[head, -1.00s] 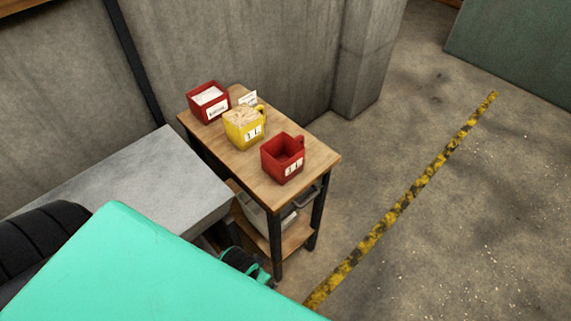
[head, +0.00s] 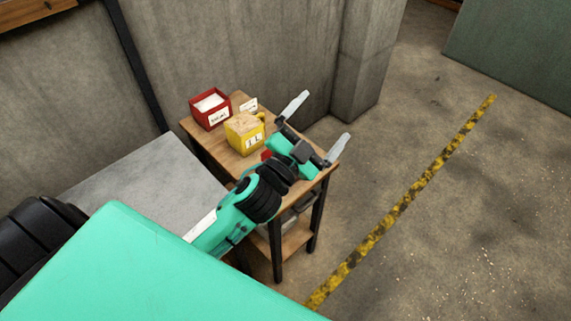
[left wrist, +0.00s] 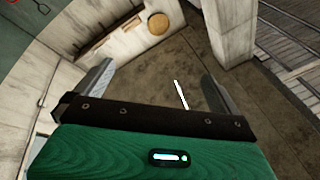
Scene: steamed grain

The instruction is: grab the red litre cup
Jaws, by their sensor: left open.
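The red litre cup (head: 266,155) stands on the small wooden table in the head view. Only a sliver of red shows, as my left arm and gripper hide most of it. My left gripper (head: 318,116) is open, its two pale fingers spread wide, above the table's right end. In the left wrist view, the open fingers (left wrist: 163,85) have nothing between them but distant wall and floor, and the cup does not show there. I cannot tell the gap between gripper and cup. My right gripper is not in view.
The wooden table (head: 226,146) also holds a yellow litre cup (head: 243,137) with grain and a red box (head: 209,111) of white contents with a label. A grey block (head: 135,185) stands left of it. Concrete wall is behind; open floor lies right.

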